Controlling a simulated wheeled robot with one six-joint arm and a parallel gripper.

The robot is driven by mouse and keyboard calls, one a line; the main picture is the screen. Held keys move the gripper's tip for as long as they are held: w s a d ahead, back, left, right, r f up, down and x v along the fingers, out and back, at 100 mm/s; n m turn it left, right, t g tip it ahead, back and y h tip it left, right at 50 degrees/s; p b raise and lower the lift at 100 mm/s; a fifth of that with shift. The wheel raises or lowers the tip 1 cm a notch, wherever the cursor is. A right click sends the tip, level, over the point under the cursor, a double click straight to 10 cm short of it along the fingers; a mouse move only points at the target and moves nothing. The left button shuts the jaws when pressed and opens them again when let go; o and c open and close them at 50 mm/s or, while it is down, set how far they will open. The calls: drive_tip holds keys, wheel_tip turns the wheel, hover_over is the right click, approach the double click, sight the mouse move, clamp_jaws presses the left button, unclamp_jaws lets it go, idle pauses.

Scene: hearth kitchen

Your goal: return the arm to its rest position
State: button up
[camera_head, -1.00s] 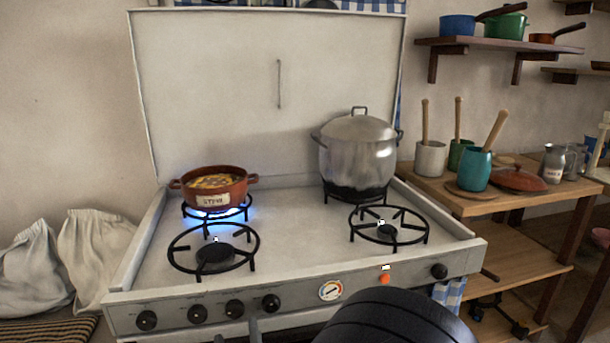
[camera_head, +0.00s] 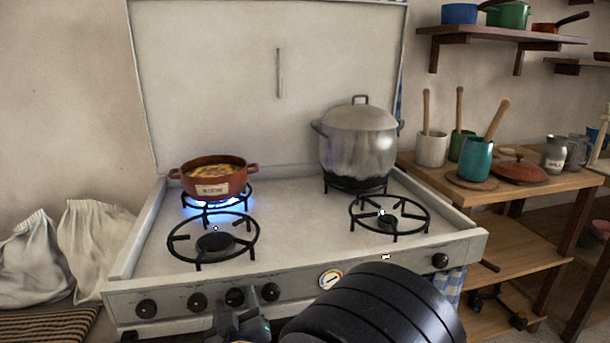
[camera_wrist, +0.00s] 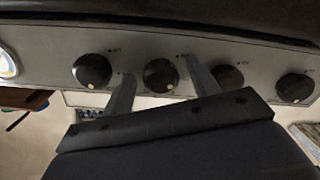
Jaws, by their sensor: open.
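My gripper (camera_head: 243,322) is at the bottom of the head view, in front of the stove's knob panel, partly cut off by the frame edge. My black arm link fills the bottom middle of the head view and hides part of the panel.
The stove (camera_head: 300,235) is right before me. A red-brown pot (camera_head: 212,188) sits over a blue flame at the back left. A lidded steel pot (camera_head: 358,150) stands at the back right. The two front burners are bare. A wooden side table (camera_head: 450,190) stands to the right.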

drive_tip(key=shift+s+f+m+b, duration=0.15)
drive_tip(key=shift+m+b, duration=0.2)
drive_tip(key=shift+m, duration=0.25)
drive_tip(key=m+b, duration=0.4)
drive_tip(key=m, duration=0.1)
drive_tip(key=m+b, duration=0.3)
drive_tip(key=m, duration=0.1)
drive_tip(key=m+b, duration=0.3)
drive_tip(key=shift+b, duration=0.35)
drive_tip(key=p+v, duration=0.2)
drive_tip(key=v, duration=0.6)
drive_tip(key=shift+r+p, duration=0.2)
drive_tip(key=shift+p, duration=0.15)
